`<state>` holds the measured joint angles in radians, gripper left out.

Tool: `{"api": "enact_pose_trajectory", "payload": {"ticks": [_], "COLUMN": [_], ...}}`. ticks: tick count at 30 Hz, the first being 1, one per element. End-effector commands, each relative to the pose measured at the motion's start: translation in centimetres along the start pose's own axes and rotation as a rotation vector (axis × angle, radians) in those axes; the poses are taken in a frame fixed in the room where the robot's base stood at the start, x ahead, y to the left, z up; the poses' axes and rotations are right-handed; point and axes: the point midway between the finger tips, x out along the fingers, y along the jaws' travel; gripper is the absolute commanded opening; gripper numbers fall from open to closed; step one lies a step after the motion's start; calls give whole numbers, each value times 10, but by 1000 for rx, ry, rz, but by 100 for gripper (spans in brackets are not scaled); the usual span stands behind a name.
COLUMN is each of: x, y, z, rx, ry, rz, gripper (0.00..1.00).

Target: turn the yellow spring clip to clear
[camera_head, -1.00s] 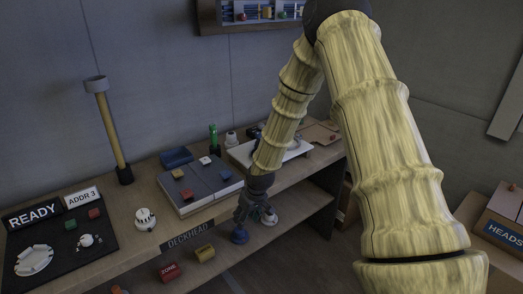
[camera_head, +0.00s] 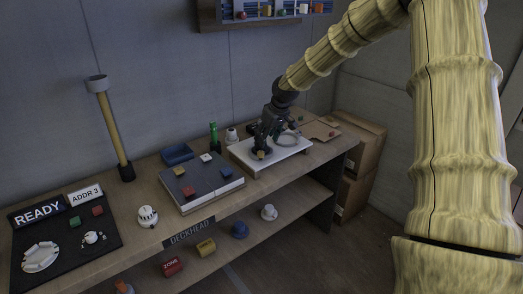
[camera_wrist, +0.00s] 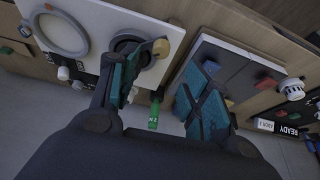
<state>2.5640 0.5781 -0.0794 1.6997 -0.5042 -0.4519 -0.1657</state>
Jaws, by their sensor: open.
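A small yellow clip (camera_head: 261,154) sits by a dark round base on the white board (camera_head: 290,157) at the back right of the bench. In the wrist view the yellow clip (camera_wrist: 161,48) shows at the edge of the dark ring (camera_wrist: 129,44). My gripper (camera_wrist: 162,92) is open with its two teal fingers spread and nothing between them. The left finger overlaps the dark ring in the picture; whether it touches is unclear. In the head view my gripper (camera_head: 268,132) is over the left part of the board and partly hides the ring.
A larger pale ring (camera_head: 288,138) is on the same board. A green bottle (camera_head: 214,137) stands behind, left of the board. A grey panel with coloured blocks (camera_head: 203,190) lies to the left. Cardboard boxes (camera_head: 358,165) stand at the right. A shelf below holds hats and blocks.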

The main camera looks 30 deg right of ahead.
Motion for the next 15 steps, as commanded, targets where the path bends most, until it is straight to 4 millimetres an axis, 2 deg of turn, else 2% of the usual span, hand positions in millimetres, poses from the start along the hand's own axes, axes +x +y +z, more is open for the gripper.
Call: {"api": "enact_pose_trajectory", "payload": {"ticks": [15], "x": [59], "y": [0], "z": [1], "rx": [1], "ry": [-2], "rz": [-1], "gripper": [48]}}
